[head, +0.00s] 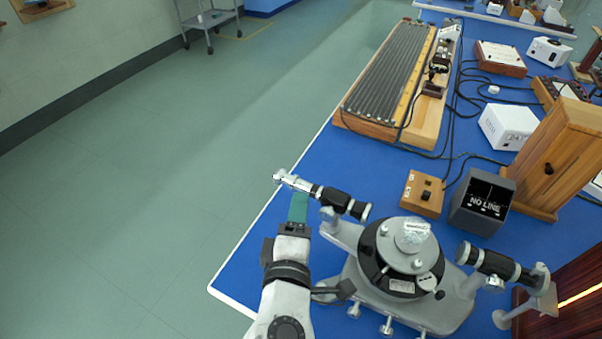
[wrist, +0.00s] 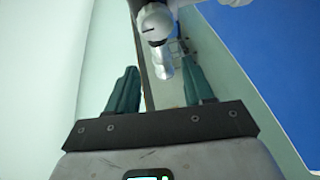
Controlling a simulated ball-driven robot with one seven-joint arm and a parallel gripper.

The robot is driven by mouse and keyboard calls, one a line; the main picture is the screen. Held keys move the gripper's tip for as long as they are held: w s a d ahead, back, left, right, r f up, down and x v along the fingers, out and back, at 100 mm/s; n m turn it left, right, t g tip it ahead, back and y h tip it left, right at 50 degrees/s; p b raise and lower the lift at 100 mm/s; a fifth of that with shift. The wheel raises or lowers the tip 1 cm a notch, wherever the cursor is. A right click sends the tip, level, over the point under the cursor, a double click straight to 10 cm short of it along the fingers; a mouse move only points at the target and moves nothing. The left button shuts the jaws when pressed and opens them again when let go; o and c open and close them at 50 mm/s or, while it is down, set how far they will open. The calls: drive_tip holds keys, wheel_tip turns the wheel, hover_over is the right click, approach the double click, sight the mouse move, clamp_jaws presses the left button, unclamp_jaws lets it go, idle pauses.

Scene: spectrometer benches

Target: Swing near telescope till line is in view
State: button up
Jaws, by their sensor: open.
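The spectrometer (head: 408,262) stands at the near corner of the blue bench, with a round grey and black table on top. Its near telescope (head: 335,198), a black tube with a silver eyepiece end, points left over the bench edge. A dark display box (head: 482,208) reads "NO LINE". My gripper (head: 298,203) is at the telescope's eyepiece end, its teal fingers just below it in the picture. In the wrist view the fingers of my gripper (wrist: 163,85) are apart, with the silver telescope end (wrist: 160,50) showing between their tips. I cannot tell whether either finger touches it.
A second black tube (head: 495,265) on the spectrometer's right faces a dark red housing with a bright slit (head: 580,295). A small wooden switch box (head: 422,195), a wooden cabinet (head: 560,155) and a long ridged apparatus (head: 390,75) stand behind. The floor at left is clear.

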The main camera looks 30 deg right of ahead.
sight(305, 181)
drive_tip(key=p+x, duration=0.1)
drive_tip(key=x, duration=0.9)
drive_tip(key=shift+s, duration=0.1)
clamp_jaws()
idle(0.3)
